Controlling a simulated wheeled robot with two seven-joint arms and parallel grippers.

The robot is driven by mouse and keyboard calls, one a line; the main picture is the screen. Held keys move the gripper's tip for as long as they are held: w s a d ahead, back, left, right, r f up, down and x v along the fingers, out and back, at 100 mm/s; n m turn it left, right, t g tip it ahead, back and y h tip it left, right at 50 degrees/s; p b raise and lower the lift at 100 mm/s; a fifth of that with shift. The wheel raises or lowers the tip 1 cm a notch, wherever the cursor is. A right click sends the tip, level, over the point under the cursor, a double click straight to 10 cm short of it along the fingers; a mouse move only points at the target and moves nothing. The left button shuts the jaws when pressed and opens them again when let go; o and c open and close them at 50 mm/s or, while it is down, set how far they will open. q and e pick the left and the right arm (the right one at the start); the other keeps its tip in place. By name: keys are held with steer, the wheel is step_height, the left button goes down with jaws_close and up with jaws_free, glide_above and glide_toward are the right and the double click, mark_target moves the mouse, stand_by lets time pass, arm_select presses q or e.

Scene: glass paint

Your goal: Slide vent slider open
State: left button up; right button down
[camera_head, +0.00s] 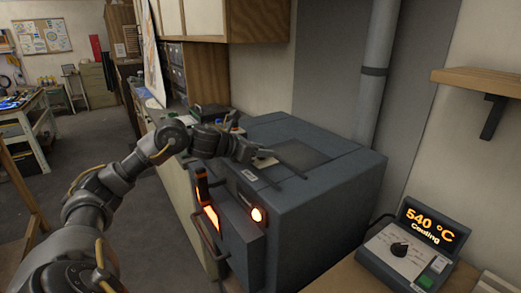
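The kiln (320,200) is a dark blue-grey box at the centre, with a flat top and a front that glows orange at an opening. A small pale plate (265,162) lies on its top near the front edge and looks like the vent slider; it is small and partly hidden by my gripper. My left arm comes in from the lower left, and my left gripper (247,153) is low over the kiln top, right beside this plate. Whether it touches the plate, and how far its fingers are apart, is too small to tell. My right gripper is out of view.
A controller (420,243) reading "540 °C Cooling" sits on the wooden bench at the lower right. A grey flue pipe (375,75) rises behind the kiln. A wooden wall shelf (480,80) is at right, and wooden cabinets (255,22) hang above.

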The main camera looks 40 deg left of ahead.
mark_target(277, 173)
arm_select(q)
jaws_close()
steer(key=shift+d, duration=0.15)
